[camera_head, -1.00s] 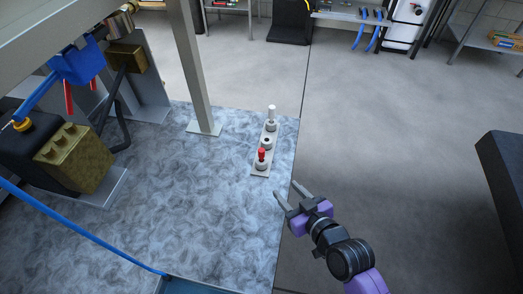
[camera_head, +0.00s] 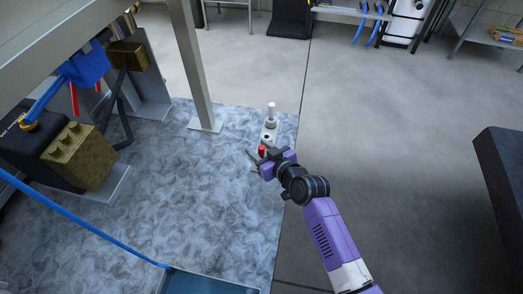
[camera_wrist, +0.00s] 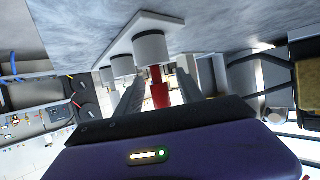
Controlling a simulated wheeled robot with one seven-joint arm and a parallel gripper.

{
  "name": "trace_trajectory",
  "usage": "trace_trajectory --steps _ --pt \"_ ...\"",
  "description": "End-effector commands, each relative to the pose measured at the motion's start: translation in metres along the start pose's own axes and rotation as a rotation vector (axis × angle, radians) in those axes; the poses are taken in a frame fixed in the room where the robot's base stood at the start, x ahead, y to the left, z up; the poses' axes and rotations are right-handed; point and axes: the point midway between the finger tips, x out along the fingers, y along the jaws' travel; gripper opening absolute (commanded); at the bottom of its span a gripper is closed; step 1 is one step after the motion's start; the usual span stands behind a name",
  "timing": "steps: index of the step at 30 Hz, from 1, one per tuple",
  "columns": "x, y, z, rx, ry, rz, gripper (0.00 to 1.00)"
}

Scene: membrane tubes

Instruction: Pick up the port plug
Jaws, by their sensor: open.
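A red plug (camera_head: 262,150) stands upright in the near socket of a narrow light-grey holder strip (camera_head: 270,127). My gripper (camera_head: 257,152) is open at the near end of the strip and partly hides it. In the wrist view, the red plug (camera_wrist: 159,92) lies between the two fingers of my gripper (camera_wrist: 160,82), with a gap visible on its sides. Its white round socket (camera_wrist: 150,46) is beyond the fingertips. A white plug (camera_head: 271,108) stands in the far socket. Which plug is called the port plug cannot be told from the pictures.
The strip sits near the right edge of the mottled grey table (camera_head: 190,215). A metal post (camera_head: 192,70) rises left of it. A brass block (camera_head: 78,156) and blue hose (camera_head: 85,235) are farther left. Open table lies to the left of my gripper.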

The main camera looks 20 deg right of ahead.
Motion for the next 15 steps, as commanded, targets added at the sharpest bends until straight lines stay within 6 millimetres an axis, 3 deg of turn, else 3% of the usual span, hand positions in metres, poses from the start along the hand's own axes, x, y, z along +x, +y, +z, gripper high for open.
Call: trace_trajectory --steps 4,12,13,15 --pt "0.0134 0.0003 0.0003 0.001 0.000 0.001 0.45" --pt "0.0159 0.0003 0.0006 0.000 0.000 0.001 0.45" --pt "0.0158 0.0002 0.0006 0.000 0.000 0.001 0.43" --pt "0.0158 0.0002 0.0006 0.000 0.000 0.001 0.29"
